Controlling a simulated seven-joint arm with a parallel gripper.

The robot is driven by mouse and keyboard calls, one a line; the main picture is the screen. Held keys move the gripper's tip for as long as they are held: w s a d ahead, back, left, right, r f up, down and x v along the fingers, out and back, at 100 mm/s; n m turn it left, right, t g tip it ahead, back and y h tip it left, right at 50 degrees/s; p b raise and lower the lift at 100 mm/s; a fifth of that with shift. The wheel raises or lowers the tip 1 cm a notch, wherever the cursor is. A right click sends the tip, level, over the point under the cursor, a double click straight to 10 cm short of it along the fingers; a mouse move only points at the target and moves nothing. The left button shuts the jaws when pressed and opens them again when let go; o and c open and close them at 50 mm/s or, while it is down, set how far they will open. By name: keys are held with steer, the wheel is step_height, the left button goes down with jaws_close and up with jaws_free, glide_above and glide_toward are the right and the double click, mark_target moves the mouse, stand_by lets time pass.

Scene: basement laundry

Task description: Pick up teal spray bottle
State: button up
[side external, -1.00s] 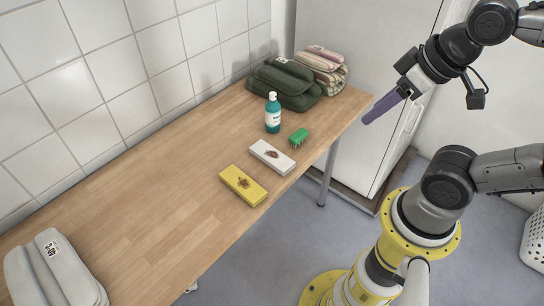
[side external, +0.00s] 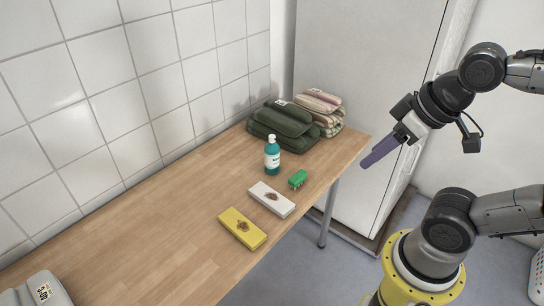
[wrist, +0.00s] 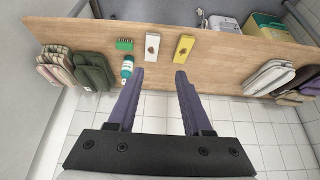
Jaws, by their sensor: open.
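The teal spray bottle (side external: 272,156) has a white top and a white label and stands upright on the wooden table (side external: 150,225), in front of the dark green folded towels. It also shows in the wrist view (wrist: 127,68), left of my fingers. My gripper (wrist: 158,75) is open and empty, its two purple fingers spread apart. In the side view my gripper (side external: 368,162) hangs in the air off the table's right end, well apart from the bottle.
A green brush (side external: 298,179), a white box (side external: 272,199) and a yellow box (side external: 243,228) lie near the bottle. Dark green towels (side external: 281,125) and striped towels (side external: 320,108) are stacked behind. Grey folded items (side external: 38,290) lie at the near left. The table's middle is clear.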

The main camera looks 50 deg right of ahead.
stand_by(0.4)
steer(key=o, duration=0.8)
steer(key=shift+c, duration=0.2)
